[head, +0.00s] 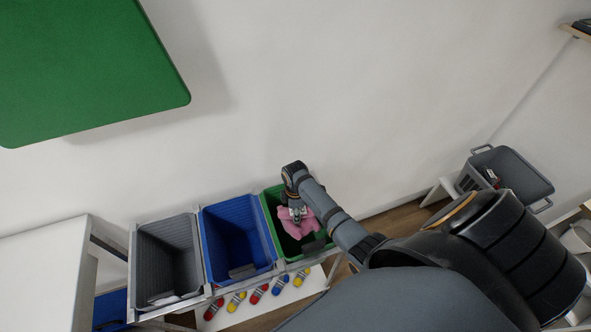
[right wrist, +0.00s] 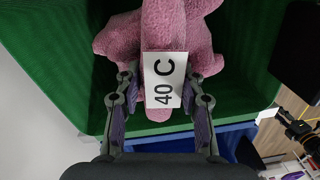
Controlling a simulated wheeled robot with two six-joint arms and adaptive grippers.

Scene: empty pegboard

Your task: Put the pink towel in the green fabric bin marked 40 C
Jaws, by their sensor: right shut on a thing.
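The pink towel (head: 312,226) is bunched in my right gripper (head: 297,212) within the outline of the green bin (head: 288,247). In the right wrist view the towel (right wrist: 158,25) hangs between green bin walls (right wrist: 50,50). Whether it touches the bin floor is hidden. A white tag reading 40 C (right wrist: 164,80) lies against the towel between the fingers of my right gripper (right wrist: 160,88). These fingers are shut on the towel.
A blue bin (head: 235,235) and a grey bin (head: 168,250) stand left of the green bin in the same rack. Several coloured bulb-shaped things (head: 257,293) lie below. A grey basket (head: 515,170) is at the right. A green board (head: 85,65) is upper left.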

